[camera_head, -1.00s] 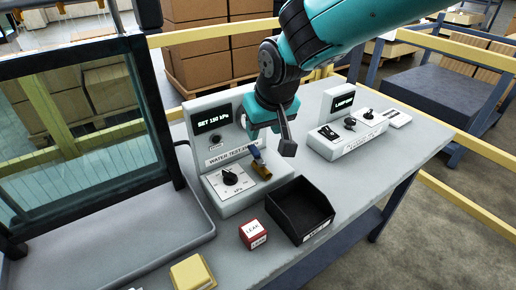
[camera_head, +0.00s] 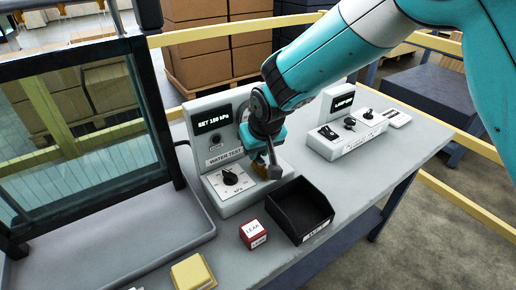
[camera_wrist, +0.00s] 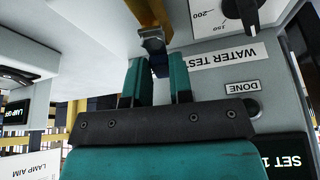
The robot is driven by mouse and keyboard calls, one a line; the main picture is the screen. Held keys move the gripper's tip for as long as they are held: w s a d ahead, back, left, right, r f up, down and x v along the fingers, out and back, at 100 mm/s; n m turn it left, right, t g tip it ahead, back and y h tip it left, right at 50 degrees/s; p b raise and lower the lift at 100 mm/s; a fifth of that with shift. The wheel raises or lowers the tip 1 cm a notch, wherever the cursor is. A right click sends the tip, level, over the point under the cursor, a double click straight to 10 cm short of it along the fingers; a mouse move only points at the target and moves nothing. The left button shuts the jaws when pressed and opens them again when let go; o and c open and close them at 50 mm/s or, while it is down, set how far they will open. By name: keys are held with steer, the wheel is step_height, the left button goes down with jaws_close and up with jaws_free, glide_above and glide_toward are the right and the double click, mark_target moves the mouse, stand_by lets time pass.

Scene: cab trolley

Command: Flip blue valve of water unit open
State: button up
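The water unit (camera_head: 207,152) is a pale grey box with a display reading SET 150 kPa and a black dial (camera_head: 231,177). Its brass valve (camera_head: 260,169) sticks out at the front right, partly hidden behind my gripper (camera_head: 268,170). In the wrist view the brass valve body (camera_wrist: 153,38) is at the top, with the blue handle (camera_wrist: 161,69) below it. The teal fingers of my gripper (camera_wrist: 160,88) stand apart, one on each side of the handle's end. I cannot tell if they touch it.
A black open bin (camera_head: 300,211) and a red and white LEAK cube (camera_head: 253,233) stand in front of the unit. A lamp unit (camera_head: 345,134) is on the right. A dark-framed glass panel (camera_head: 85,130) stands left. A yellow block (camera_head: 192,272) lies at the front.

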jaws_close()
steer(key=shift+a+n+g+y, duration=0.15)
steer(key=shift+n+g+y, duration=0.15)
steer(key=shift+n, duration=0.7)
steer(key=o, duration=0.6)
jaws_free()
steer(key=v, duration=1.7)
steer(key=shift+r, duration=0.25)
steer(key=shift+s, duration=0.2)
